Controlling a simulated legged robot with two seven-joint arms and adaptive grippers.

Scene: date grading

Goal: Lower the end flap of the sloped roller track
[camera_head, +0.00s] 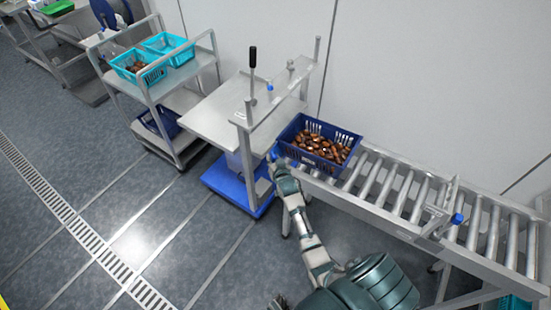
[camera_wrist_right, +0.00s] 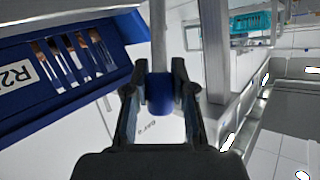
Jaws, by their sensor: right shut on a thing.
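The sloped roller track (camera_head: 406,185) runs from the centre to the lower right. A blue crate of brown dates (camera_head: 318,146) sits on its left end. My right gripper (camera_head: 274,160) is at that end, beside the crate. In the right wrist view, my right gripper (camera_wrist_right: 160,88) is shut on a blue knob (camera_wrist_right: 160,96) at the end of a thin metal rod (camera_wrist_right: 158,38). The crate (camera_wrist_right: 75,75) is left of the rod there, with a label reading R2. I cannot clearly make out the end flap's plate or its angle. My left gripper is not in view.
A metal stand (camera_head: 213,108) with a black-handled lever (camera_head: 252,72) adjoins the track end. A shelf cart (camera_head: 147,93) with turquoise crates (camera_head: 126,62) stands left of it. A second blue knob (camera_head: 457,218) is along the track.

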